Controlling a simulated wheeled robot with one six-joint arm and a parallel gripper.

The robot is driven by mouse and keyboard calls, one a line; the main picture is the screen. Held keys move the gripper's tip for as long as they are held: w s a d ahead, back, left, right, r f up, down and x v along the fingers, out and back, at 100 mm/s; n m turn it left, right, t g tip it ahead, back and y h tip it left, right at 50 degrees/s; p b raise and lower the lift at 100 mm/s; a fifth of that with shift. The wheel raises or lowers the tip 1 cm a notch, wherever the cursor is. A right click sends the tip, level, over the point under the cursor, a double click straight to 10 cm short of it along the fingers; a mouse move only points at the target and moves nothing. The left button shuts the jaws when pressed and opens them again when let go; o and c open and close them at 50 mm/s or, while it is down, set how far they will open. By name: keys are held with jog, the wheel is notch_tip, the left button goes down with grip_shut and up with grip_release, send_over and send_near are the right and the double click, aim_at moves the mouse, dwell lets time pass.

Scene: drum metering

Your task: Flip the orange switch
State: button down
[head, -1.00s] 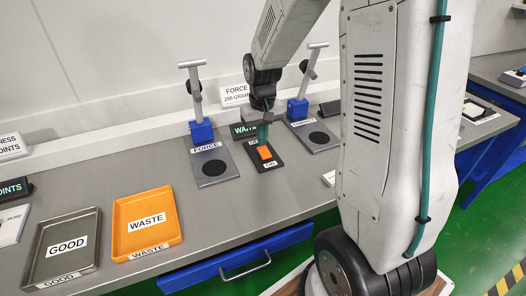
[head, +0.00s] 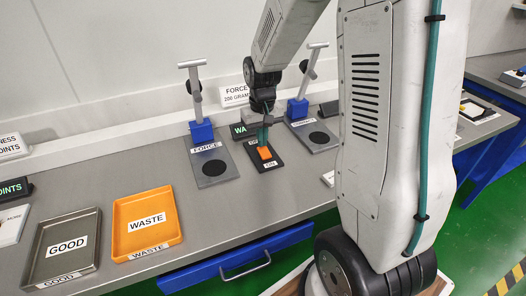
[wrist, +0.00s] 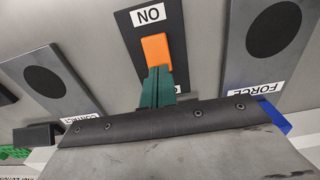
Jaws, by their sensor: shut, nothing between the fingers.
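My gripper (head: 264,140) is shut and empty, pointing down at the OFF side of the switch. Its green fingers (wrist: 157,75) meet the switch's edge in the wrist view; I cannot tell whether they touch it.
Grey stands with upright handles rise left (head: 214,165) and right (head: 314,135) of the switch. A small display (head: 240,130) stands behind it. An orange WASTE tray (head: 146,222) and grey GOOD tray (head: 63,248) lie left. The bench between the WASTE tray and left stand is clear.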

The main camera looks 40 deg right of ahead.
aim_at(263, 149)
jog(key=shift+f, duration=0.65)
jog(key=shift+r, duration=3.55)
jog(key=shift+s, duration=0.3)
jog(key=s+a+r, duration=0.3)
jog(key=s, duration=0.5)
jog(key=s+a+r+n+t, duration=0.1)
jog(key=s+a+r, duration=0.3)
jog(key=s, duration=0.4)
jog(key=s+a+r+n, duration=0.1)
jog(key=s+a+r, duration=0.2)
jog(key=s, duration=0.5)
jog(key=shift+a+r, duration=0.3)
jog(key=shift+r, duration=0.35)
